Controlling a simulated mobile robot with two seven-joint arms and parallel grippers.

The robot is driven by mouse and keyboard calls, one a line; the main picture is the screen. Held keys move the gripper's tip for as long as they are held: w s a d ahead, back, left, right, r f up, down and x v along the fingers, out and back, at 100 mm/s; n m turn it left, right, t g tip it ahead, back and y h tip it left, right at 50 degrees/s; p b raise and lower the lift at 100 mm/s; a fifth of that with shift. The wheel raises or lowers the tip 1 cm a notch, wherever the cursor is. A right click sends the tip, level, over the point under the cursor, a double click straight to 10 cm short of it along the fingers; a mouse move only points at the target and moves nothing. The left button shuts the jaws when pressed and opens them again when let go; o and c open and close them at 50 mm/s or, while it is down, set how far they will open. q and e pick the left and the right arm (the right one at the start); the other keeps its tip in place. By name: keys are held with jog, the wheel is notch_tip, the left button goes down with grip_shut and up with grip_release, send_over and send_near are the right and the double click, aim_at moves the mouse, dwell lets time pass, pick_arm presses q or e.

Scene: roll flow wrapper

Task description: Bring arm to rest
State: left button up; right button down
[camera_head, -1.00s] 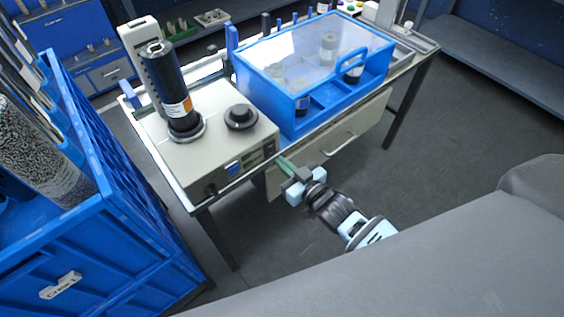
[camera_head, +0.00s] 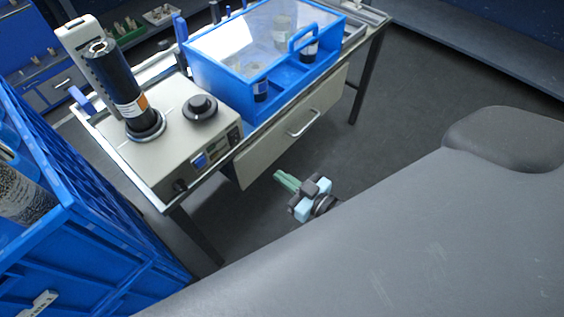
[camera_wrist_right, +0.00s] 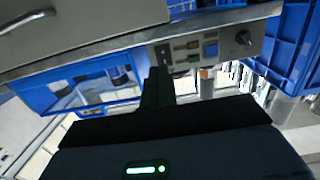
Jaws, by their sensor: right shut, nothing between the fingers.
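My right gripper (camera_head: 286,180) is in the head view, low in front of the table, over the dark floor. Its green fingers are shut with nothing between them, and they touch nothing. Most of the right arm is hidden behind my own grey body at the lower right. In the right wrist view the shut fingers (camera_wrist_right: 158,88) point toward the front of the grey machine, whose control panel (camera_wrist_right: 190,48) shows beyond them. My left gripper is in neither view.
The table carries the grey machine (camera_head: 182,160) with a dark roll (camera_head: 112,78) upright on it, and a blue case with a clear lid (camera_head: 330,85). A drawer (camera_head: 265,150) sits under the tabletop. A blue crate (camera_head: 80,240) stands at the left. The floor (camera_head: 420,90) right of the table is clear.

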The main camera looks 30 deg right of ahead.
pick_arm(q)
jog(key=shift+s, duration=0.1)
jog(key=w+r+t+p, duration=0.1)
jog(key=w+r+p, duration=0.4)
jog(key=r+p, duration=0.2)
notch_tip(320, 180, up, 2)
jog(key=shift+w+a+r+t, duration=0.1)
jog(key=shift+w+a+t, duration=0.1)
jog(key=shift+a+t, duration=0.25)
pick_arm(e)
jog(key=s+f+m+g+h, duration=0.2)
jog(key=s+g, duration=0.5)
jog(key=s, duration=1.9)
jog(key=shift+d+f+h, duration=0.25)
jog(key=shift+f+h, duration=0.2)
jog(key=shift+h, duration=0.45)
